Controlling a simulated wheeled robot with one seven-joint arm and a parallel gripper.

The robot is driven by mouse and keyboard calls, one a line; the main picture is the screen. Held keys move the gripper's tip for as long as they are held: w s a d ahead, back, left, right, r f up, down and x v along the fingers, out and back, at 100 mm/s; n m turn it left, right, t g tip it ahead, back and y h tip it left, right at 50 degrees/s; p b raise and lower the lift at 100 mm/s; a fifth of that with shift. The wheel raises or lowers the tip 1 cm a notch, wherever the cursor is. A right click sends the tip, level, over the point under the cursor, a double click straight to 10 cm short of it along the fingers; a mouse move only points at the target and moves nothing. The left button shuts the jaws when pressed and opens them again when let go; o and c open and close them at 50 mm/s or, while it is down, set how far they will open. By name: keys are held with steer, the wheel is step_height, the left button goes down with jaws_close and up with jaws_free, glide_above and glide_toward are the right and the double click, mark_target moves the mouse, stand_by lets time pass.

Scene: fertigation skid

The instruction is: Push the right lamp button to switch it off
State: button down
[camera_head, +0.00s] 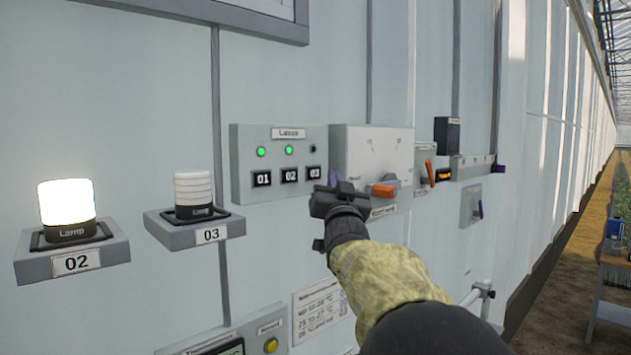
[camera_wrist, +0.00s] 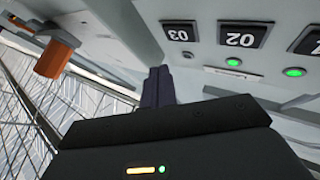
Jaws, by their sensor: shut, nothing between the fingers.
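The lamp button panel (camera_head: 243,160) is on the wall in the middle of the head view. Its buttons 01 (camera_head: 263,180), 02 (camera_head: 290,176) and 03 (camera_head: 314,173) sit in a row. The green indicators above 01 and 02 are lit; the one above 03 (camera_head: 312,149) is dark. Lamp 02 (camera_head: 67,207) glows white; lamp 03 (camera_head: 194,192) is unlit. My gripper (camera_head: 333,180) is shut and empty, just right of and below button 03. In the wrist view, the shut fingers (camera_wrist: 158,80) are beside button 03 (camera_wrist: 180,33); I cannot tell whether they touch the panel.
A white box (camera_head: 370,150) with an orange handle (camera_head: 384,190) stands right beside my gripper. Further right are smaller switch boxes (camera_head: 470,203). Lamp shelves (camera_head: 170,232) jut out at left. A greenhouse aisle with a plant bench opens at far right.

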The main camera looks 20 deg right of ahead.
steer(key=s, duration=0.1)
steer(key=s+d+b, duration=0.1)
steer(key=shift+s, duration=0.35)
